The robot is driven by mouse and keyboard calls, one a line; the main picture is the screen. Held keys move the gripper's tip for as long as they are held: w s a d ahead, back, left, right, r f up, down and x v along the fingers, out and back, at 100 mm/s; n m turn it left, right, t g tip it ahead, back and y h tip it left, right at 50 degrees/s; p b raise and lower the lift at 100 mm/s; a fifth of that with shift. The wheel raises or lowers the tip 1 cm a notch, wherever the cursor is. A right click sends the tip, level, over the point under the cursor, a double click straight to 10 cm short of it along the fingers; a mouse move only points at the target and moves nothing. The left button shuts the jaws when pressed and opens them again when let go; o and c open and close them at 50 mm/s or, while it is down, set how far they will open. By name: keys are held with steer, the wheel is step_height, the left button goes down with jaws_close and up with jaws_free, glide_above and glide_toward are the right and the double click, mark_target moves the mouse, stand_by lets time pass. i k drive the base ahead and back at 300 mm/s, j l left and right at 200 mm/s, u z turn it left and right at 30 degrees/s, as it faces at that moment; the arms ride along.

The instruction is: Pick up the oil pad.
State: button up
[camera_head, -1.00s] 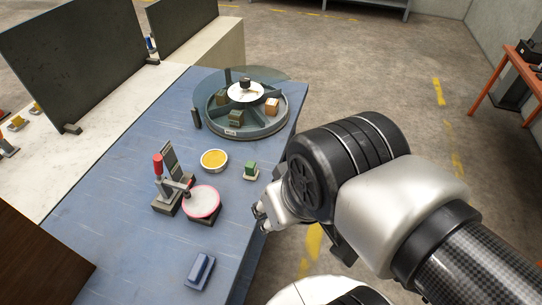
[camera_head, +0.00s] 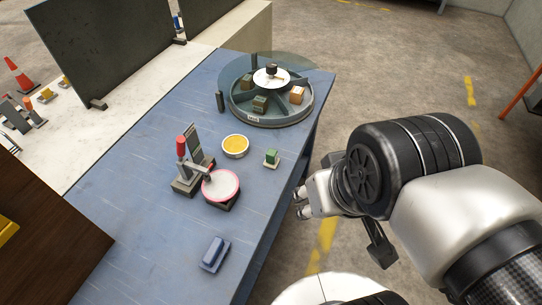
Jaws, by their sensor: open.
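No label marks the oil pad. A round dish with an amber-yellow surface (camera_head: 235,145) may be it, but I cannot tell for sure. It sits on the blue table between a clamp and a small green block (camera_head: 271,156) on a pale base. A blue block (camera_head: 214,253) lies nearer the front of the table. My gripper (camera_head: 300,203) is open and looks empty, just right of the table's right edge in the picture, apart from these things.
A red-handled clamp (camera_head: 182,148) stands beside a pink-rimmed white disc (camera_head: 221,185). A round divided tray (camera_head: 297,112) with small blocks stands at the table's far end. Dark panels (camera_head: 110,45) rise at the left. The blue table (camera_head: 140,225) is bare at front left.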

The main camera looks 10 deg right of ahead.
mark_target(272, 161)
steer(key=i+l+u, duration=0.4)
steer(key=l+u, duration=0.2)
steer(key=i+l+u, duration=0.15)
steer(key=l+u, duration=0.15)
steer(key=l, duration=0.2)
steer(key=i+l+u, duration=0.1)
steer(key=l+u, duration=0.2)
steer(key=l, duration=0.1)
